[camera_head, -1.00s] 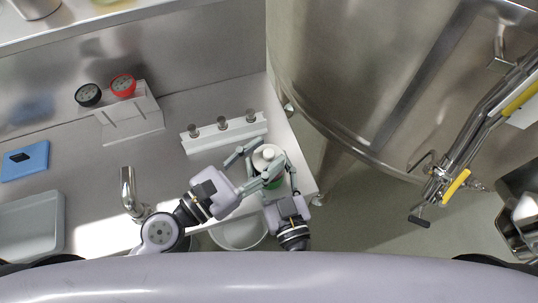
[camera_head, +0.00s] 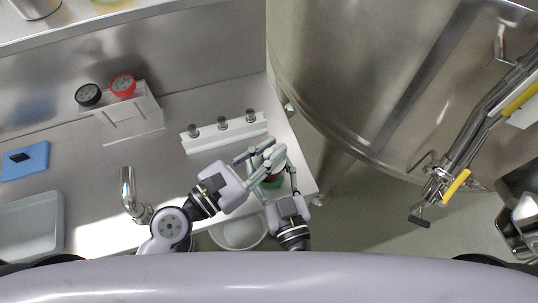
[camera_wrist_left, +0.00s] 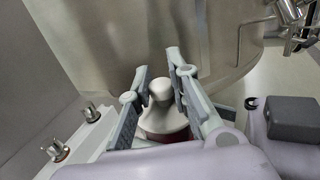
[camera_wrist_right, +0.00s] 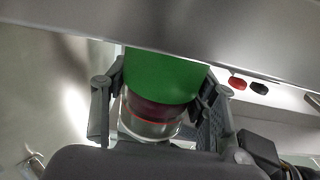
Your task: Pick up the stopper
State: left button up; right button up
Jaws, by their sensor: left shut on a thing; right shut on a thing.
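The white stopper (camera_wrist_left: 160,90), with a rounded knob, shows between the fingers of my left gripper (camera_wrist_left: 161,72) in the left wrist view. The left gripper is shut on it. In the head view the left gripper (camera_head: 261,154) mostly hides it. Below is a clear vessel (camera_wrist_right: 150,128) with a green band (camera_wrist_right: 170,75) and dark red contents. My right gripper (camera_wrist_right: 162,88) is shut around the vessel. The green band also shows in the head view (camera_head: 271,183). I cannot tell whether the stopper is still seated in the vessel.
A white rack (camera_head: 228,136) with several metal-topped pieces stands behind the grippers on the steel bench. A white bowl (camera_head: 239,234) is in front. A large steel vat (camera_head: 350,70) stands to the right.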

aim_at(269, 152)
pick_arm(q)
jog(key=shift+r, duration=0.15)
grip_shut()
jog(key=shift+r, duration=1.7)
jog(key=v, duration=1.8)
jog(key=shift+f, duration=0.1)
pick_arm(e)
jog(key=o, duration=1.5)
